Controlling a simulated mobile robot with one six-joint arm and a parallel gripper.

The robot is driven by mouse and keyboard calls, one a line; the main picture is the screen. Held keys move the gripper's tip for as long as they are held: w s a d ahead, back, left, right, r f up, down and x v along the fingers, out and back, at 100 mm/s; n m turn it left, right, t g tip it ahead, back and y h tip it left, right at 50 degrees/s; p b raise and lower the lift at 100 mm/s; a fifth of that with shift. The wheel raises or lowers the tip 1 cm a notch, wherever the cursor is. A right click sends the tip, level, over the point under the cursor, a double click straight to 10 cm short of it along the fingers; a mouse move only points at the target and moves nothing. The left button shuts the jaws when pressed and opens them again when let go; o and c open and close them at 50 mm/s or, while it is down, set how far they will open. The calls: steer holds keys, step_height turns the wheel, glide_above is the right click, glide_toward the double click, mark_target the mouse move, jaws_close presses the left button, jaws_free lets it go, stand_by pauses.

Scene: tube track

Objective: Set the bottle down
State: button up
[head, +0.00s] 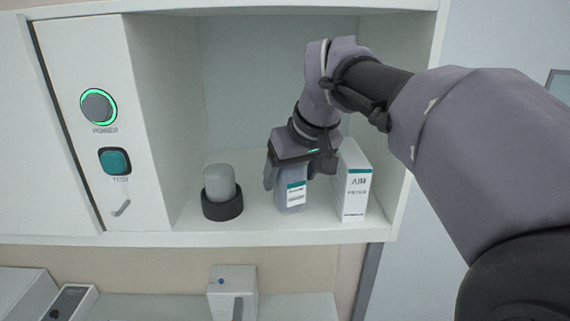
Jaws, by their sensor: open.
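The bottle (291,195) is a translucent bluish-grey container with a white and teal label. It stands upright on the floor of the open white cabinet (280,238). My gripper (300,172) comes down from above and is around the bottle's upper part, with a finger showing on either side. The jaws are open. The bottle's top is hidden behind the gripper, and I cannot tell whether the fingers touch it.
A white box (354,188) marked AIR FILTER stands close to the right of my gripper. A grey cylinder in a black base (221,193) stands to the left. A panel with a green-ringed power button (98,106) and a teal test button (115,161) is further left.

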steer(key=shift+w+a+f, duration=0.2)
steer(key=shift+w+a, duration=0.2)
steer(key=shift+w, duration=0.4)
steer(key=p+v, duration=0.1)
steer(key=v, duration=1.1)
steer(key=shift+s, duration=0.25)
